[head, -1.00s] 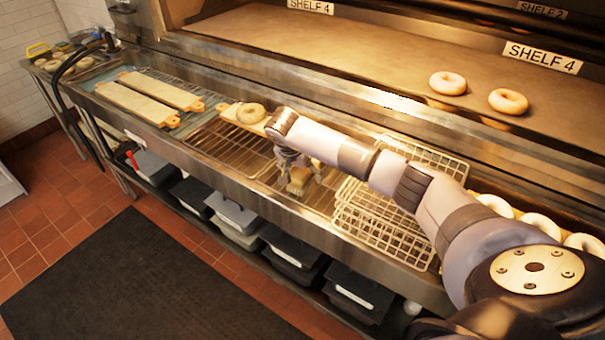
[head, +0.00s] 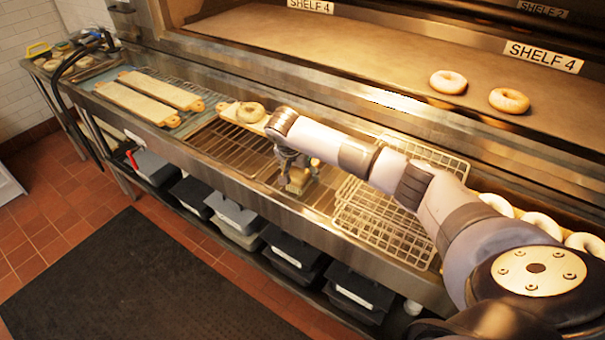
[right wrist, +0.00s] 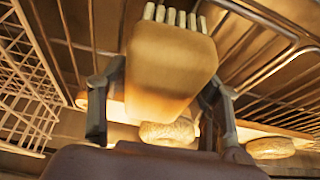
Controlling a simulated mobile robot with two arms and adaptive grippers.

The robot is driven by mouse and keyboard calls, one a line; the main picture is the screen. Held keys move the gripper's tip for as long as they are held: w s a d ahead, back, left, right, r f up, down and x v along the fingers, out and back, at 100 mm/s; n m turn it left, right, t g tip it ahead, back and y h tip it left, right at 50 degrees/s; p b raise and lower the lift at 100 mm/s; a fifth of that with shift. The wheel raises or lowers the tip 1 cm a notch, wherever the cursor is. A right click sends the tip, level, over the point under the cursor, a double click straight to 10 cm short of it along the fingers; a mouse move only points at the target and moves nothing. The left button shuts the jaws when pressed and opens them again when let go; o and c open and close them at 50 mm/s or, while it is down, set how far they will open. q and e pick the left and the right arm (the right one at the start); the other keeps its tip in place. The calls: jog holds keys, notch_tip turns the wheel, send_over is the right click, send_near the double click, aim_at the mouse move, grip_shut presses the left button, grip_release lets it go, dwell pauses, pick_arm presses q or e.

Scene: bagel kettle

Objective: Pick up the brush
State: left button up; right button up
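The brush (right wrist: 170,70) is a tan block with pale bristle tufts at the top of the right wrist view. In the head view it shows small and partly hidden below my right gripper (head: 297,174), over the wire-topped counter. In the right wrist view the two fingers of my right gripper (right wrist: 163,80) stand on either side of the brush, their tips against its edges. The gripper looks shut on it. Whether the brush touches the wire surface below is hard to tell. My left gripper is not in view.
Wire racks (head: 395,220) lie to the right of the gripper. A board with a bagel (head: 250,112) is behind it, and two long boards (head: 138,103) lie to the left. Two bagels (head: 448,82) sit on the oven shelf. Black bins (head: 290,250) stand under the counter.

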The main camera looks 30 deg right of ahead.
jog(key=c, duration=0.9)
jog(key=shift+o, duration=0.2)
jog(key=shift+r, duration=0.2)
notch_tip(320, 180, up, 20)
jog(key=b, duration=0.3)
jog(key=shift+b, duration=0.3)
jog(key=o, duration=0.7)
jog(key=c, duration=0.5)
jog(key=shift+a, duration=0.15)
